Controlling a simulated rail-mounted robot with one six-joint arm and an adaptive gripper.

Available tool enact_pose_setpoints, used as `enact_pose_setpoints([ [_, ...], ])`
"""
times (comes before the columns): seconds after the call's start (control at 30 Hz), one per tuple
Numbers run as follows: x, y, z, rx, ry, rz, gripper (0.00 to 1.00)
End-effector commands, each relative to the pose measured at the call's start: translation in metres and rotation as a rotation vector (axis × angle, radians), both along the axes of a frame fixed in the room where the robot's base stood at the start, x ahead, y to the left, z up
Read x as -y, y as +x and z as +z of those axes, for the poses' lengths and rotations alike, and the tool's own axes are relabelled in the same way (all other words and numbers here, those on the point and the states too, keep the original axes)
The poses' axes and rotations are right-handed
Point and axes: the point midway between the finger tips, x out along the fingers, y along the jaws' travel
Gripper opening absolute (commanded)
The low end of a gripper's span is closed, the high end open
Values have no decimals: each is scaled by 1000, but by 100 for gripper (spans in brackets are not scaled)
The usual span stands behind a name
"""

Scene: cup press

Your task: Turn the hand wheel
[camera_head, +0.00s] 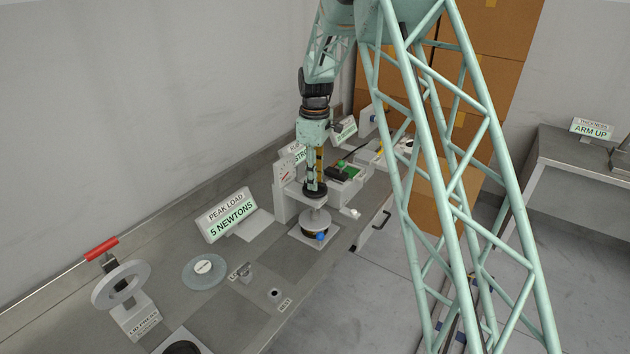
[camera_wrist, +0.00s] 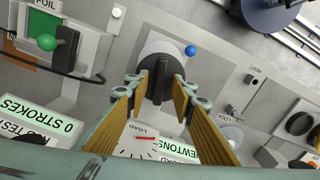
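A gauge box (camera_head: 284,188) stands just behind the disc. A peak load sign (camera_head: 226,215) reads 5 NEWTONS. A lid press with a red handle (camera_head: 101,249) stands at the front left. A green-knobbed device (camera_wrist: 47,42) and a strokes sign (camera_wrist: 43,120) reading 0 are nearby.

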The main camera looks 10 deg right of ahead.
Motion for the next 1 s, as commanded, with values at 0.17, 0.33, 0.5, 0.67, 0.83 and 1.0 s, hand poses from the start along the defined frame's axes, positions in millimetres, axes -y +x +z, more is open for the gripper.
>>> enact_pose_setpoints([
  [0.17,0,0,-5,-1,1,0,23],
  [0.33,0,0,-5,0,0,0,23],
  [0.5,0,0,-5,0,0,0,15],
  [0.67,0,0,-5,0,0,0,0],
  [0.83,0,0,-4,0,0,-2,0],
  [1.0,0,0,-5,0,0,-17,0],
])
